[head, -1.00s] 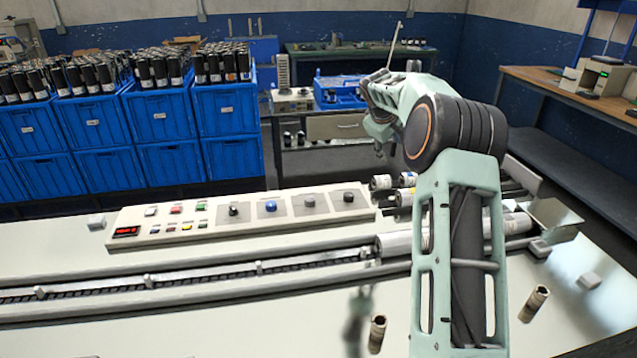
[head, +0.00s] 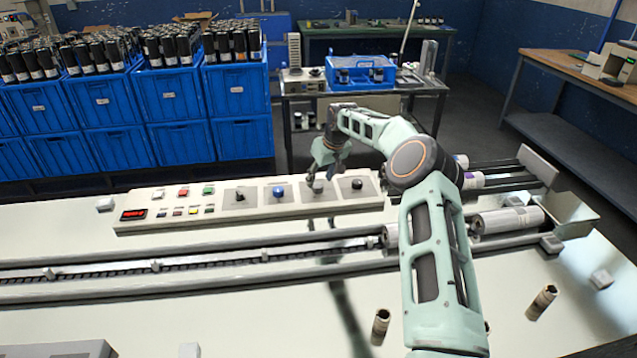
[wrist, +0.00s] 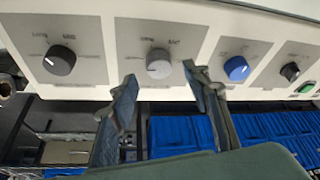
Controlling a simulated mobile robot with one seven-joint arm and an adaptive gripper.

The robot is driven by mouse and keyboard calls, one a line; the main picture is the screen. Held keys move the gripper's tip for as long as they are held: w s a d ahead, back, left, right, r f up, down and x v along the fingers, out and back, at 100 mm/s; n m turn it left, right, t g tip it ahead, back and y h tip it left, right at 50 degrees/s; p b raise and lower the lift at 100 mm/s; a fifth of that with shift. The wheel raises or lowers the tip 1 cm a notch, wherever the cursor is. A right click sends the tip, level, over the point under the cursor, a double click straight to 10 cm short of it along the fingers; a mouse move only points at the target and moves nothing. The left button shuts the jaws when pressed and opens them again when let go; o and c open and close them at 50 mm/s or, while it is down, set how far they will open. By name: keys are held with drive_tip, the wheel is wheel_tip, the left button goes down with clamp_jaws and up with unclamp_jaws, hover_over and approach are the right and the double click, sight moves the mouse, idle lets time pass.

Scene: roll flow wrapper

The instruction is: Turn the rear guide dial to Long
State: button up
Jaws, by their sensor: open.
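Small coloured buttons (head: 183,192) and a red display (head: 133,214) are on the panel's left. A conveyor track (head: 200,266) and film rollers (head: 505,220) lie in front. Blue crates (head: 172,98) stand behind, with a work table (head: 385,88) farther back.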

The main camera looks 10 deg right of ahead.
sight(318, 185)
drive_tip(key=shift+x, duration=1.75)
drive_tip(key=c, duration=1.2)
drive_tip(key=shift+o, duration=0.2)
